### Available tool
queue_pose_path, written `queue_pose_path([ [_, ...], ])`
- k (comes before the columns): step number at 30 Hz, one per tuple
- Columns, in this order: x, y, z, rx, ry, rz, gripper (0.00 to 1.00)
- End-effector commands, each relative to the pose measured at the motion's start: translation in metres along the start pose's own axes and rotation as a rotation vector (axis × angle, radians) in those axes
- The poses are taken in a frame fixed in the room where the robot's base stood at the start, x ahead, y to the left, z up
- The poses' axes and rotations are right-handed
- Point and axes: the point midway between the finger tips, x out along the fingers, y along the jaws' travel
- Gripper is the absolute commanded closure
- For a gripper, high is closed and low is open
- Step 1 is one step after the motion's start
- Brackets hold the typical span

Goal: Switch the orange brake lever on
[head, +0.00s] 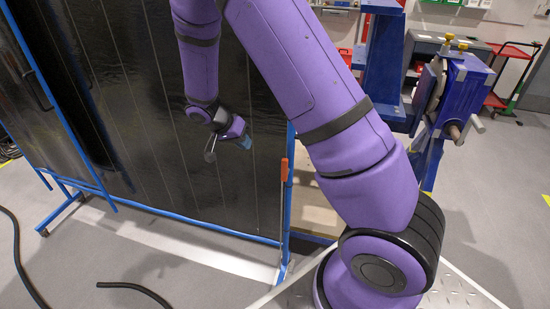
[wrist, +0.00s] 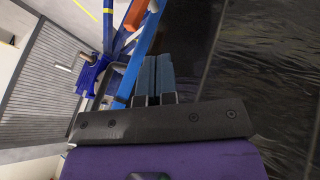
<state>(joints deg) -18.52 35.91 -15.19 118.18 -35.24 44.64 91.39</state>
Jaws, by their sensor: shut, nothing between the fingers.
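The orange brake lever (head: 284,169) stands near upright beside the blue frame post, its orange grip at the top of a thin grey rod. In the wrist view the orange grip (wrist: 136,14) shows at the top, just left of the line of my fingers and beyond their tips. My gripper (head: 245,142) is shut and empty, in front of the dark panel. In the head view its blue fingertips are left of the lever and a little higher, apart from it. The two fingers (wrist: 152,78) lie side by side in the wrist view.
A large dark panel (head: 150,130) in a blue frame (head: 200,226) fills the left. A blue jig stand (head: 462,85) with a crank is at right. Black cables (head: 20,255) lie on the grey floor. A red cart (head: 505,75) stands at the back right.

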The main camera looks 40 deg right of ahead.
Motion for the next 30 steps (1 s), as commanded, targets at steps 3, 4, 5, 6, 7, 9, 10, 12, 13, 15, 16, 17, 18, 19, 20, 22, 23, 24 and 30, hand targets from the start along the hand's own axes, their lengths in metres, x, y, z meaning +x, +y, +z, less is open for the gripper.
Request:
queue_pose_path([
  [3,0.012,-0.008,0.003,0.015,0.018,0.019,1.0],
  [4,0.013,-0.009,0.003,0.019,0.02,0.022,1.0],
  [5,0.015,-0.011,0.003,0.021,0.023,0.023,1.0],
  [6,0.016,-0.011,0.004,0.023,0.025,0.025,1.0],
  [7,0.017,-0.012,0.004,0.025,0.026,0.027,1.0],
  [9,0.018,-0.012,0.004,0.027,0.027,0.028,1.0],
  [10,0.018,-0.012,0.004,0.027,0.027,0.028,1.0],
  [12,0.018,-0.012,0.004,0.027,0.027,0.028,1.0],
  [13,0.018,-0.012,0.004,0.027,0.027,0.028,1.0],
  [15,0.018,-0.012,0.004,0.027,0.027,0.028,1.0],
  [16,0.018,-0.012,0.004,0.027,0.027,0.028,1.0],
  [17,0.018,-0.012,0.004,0.027,0.027,0.028,1.0],
  [18,0.018,-0.012,0.004,0.027,0.027,0.028,1.0],
  [19,0.019,-0.012,0.004,0.027,0.027,0.028,1.0],
  [20,0.021,-0.012,0.004,0.027,0.027,0.029,1.0],
  [22,0.026,-0.012,0.004,0.026,0.027,0.03,1.0],
  [23,0.029,-0.012,0.004,0.026,0.027,0.03,1.0],
  [24,0.034,-0.011,0.004,0.026,0.027,0.029,1.0],
  [30,0.07,-0.01,0.003,0.025,0.025,0.032,1.0],
])
